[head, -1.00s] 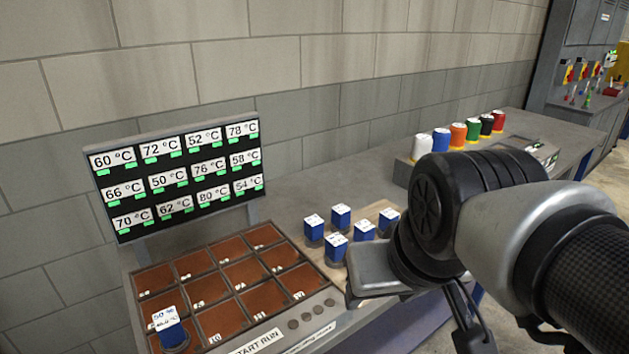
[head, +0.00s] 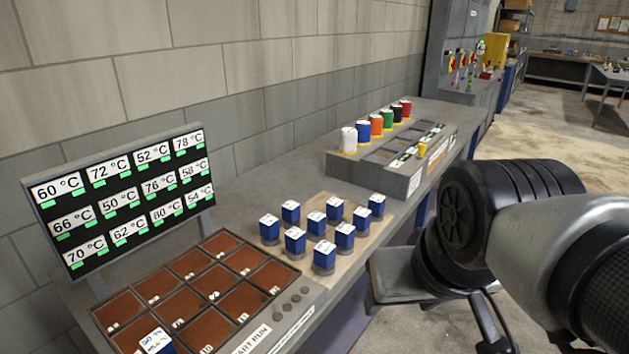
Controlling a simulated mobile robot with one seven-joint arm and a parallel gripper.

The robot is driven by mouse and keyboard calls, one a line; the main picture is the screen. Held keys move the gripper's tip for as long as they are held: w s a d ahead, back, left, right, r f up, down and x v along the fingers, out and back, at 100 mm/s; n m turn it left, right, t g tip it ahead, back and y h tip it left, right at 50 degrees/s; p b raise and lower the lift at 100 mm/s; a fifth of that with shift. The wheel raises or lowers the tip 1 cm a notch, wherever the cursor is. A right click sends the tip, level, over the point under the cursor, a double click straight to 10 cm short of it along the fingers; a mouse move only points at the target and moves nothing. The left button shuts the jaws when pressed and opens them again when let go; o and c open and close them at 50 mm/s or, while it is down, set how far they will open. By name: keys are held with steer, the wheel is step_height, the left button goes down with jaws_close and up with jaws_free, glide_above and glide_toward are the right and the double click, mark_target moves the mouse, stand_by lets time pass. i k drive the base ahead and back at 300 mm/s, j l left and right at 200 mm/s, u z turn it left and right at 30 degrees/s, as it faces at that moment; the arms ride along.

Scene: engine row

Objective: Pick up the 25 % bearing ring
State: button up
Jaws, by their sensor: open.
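Several blue blocks with white top labels and dark round bases stand upright on a light wooden board (head: 350,243) on the bench. Their labels are too small to read, so I cannot tell which one is the 25 % bearing ring. Another blue block (head: 157,341) stands in a front cell of the brown-celled tray (head: 285,318); its label seems to read 50 %, and its lower part is cut off by the picture edge. My gripper (head: 395,278) is partly in view, right of the board and apart from the blocks. Its fingertips are not clear; nothing shows held.
A temperature panel (head: 125,200) stands behind the tray against the block wall. A grey rack (head: 345,168) with several coloured spools is farther along the bench. Bare bench top lies behind the board. Open floor (head: 540,130) lies to the right.

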mark_target(344, 233)
steer(key=i+l+u, duration=0.4)
steer(key=l, duration=0.15)
steer(key=i+l+u, duration=0.25)
steer(key=l+u, duration=0.2)
steer(key=l, duration=0.2)
steer(key=i+l+u, duration=0.2)
steer(key=l, duration=0.15)
steer(key=k, duration=0.1)
